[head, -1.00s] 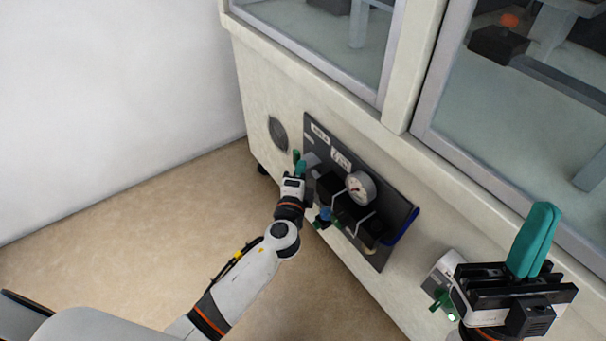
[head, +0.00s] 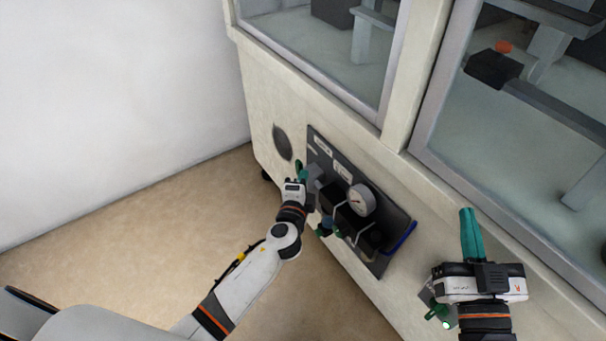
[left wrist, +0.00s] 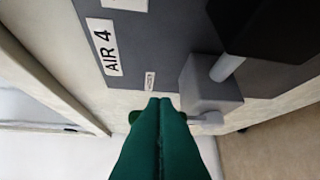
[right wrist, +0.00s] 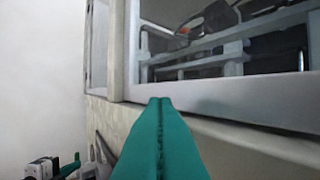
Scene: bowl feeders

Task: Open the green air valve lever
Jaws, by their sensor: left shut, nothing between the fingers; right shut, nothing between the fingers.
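The green valve lever (head: 299,167) is at the upper left of the dark air panel (head: 322,146), on a grey valve block (head: 316,175). My left gripper (head: 303,174) is shut and empty, its teal fingers right beside the lever; I cannot tell whether they touch. In the left wrist view the shut fingers (left wrist: 160,102) point at the valve block (left wrist: 210,90) and its silver stem (left wrist: 206,118). A small green piece (left wrist: 134,116) shows left of the fingers, the rest hidden. My right gripper (head: 468,212) is shut and empty, pointing up before the cabinet.
The panel carries a round gauge (head: 361,199), black regulator parts and a blue hose (head: 405,236). An "AIR 4" label (left wrist: 104,46) is near the left fingers. Cabinet windows are above; open floor (head: 130,240) is at left.

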